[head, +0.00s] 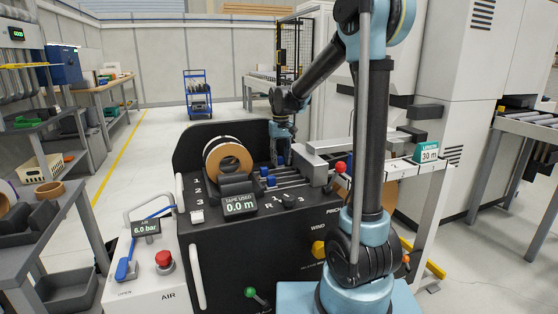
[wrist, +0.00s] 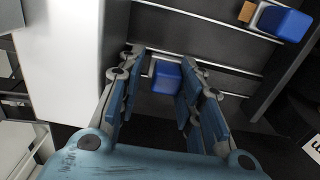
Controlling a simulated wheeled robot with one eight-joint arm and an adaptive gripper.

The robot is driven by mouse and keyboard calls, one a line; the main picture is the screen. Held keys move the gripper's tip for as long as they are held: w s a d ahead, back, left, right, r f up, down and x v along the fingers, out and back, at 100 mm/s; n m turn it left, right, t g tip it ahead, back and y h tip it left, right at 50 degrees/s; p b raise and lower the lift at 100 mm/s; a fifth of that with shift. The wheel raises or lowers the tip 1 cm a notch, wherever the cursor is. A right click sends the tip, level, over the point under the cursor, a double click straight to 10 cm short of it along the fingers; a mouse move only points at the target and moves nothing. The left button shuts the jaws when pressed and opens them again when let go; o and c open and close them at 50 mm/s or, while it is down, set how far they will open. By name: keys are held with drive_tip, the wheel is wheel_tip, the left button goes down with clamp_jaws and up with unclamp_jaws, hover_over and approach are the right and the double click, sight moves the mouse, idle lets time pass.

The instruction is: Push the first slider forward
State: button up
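Two small blue slider knobs show on the black machine in the head view, one (head: 264,171) a little behind the other (head: 271,182). My gripper (head: 283,160) points down just behind and right of them. In the wrist view my gripper (wrist: 163,65) is open, its fingers apart on either side of a blue knob (wrist: 166,76), with small gaps visible. A second blue knob (wrist: 285,23) lies to the upper right, outside the fingers. I cannot tell which head-view knob is the one between the fingers.
A tape roll (head: 229,160) stands left of the sliders, above the tape display (head: 240,205). A grey block (head: 311,164) and a red ball-topped lever (head: 341,168) are close on the right. A white panel (wrist: 72,60) borders the left of the wrist view.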

idle(0.3)
drive_tip(key=shift+r, duration=0.55)
wheel_tip(320, 180, up, 11)
drive_tip(key=shift+f, duration=0.1)
